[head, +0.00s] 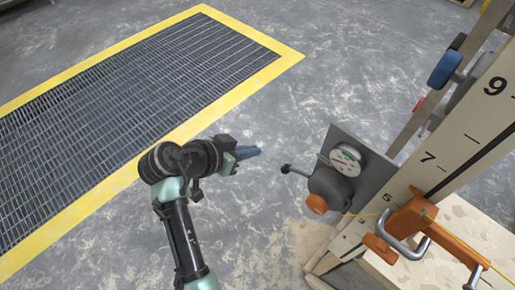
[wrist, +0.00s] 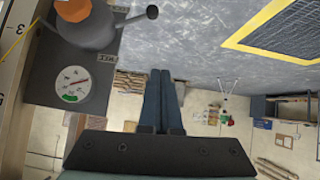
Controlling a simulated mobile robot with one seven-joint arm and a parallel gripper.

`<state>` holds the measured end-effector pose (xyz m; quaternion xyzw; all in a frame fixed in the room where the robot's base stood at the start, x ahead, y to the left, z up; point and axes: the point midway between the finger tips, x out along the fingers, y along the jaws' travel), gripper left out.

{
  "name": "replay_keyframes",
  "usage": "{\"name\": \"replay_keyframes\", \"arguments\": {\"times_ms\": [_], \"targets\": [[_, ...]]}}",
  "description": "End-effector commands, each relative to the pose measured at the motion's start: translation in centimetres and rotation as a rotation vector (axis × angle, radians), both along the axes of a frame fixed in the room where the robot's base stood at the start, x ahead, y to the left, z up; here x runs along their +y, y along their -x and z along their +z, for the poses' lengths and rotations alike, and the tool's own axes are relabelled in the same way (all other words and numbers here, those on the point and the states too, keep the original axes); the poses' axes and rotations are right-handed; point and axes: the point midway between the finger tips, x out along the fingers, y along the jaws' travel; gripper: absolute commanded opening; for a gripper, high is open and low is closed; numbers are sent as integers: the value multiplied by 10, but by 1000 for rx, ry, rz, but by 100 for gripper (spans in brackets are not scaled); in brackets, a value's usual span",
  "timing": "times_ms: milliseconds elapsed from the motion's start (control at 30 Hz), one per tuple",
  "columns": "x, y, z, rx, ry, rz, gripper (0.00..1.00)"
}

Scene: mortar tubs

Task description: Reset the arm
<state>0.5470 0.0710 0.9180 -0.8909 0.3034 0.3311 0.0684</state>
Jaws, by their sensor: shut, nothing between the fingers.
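My gripper (head: 247,153) is in the middle of the head view, at the end of my bent arm. Its two blue fingers are shut with nothing between them. The fingers (wrist: 162,88) also show in the wrist view, side by side and touching. The gripper is in free air over the grey floor, left of a valve unit with a dial (head: 345,160) and apart from it. In the wrist view the round dial (wrist: 73,87) is at the left.
A numbered board (head: 452,140) stands at the right, with an orange clamp (head: 412,222) on it. A lever with a dark knob (head: 287,169) sticks out from the valve unit towards my gripper. A yellow-edged floor grate (head: 130,95) lies at the left. The floor between is clear.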

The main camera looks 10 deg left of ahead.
Motion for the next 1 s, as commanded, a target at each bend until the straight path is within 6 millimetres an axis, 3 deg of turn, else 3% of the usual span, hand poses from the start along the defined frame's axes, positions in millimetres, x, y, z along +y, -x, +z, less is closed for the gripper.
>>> {"name": "replay_keyframes", "arguments": {"times_ms": [500,633,767,900,1000], "targets": [[0,0,0,0,0,0,0],[1,-11,19,-33,-26,31,0],[2,-40,82,-156,-84,138,0],[-2,-67,186,-372,-113,291,0],[-11,-71,262,-540,-92,381,0]]}}
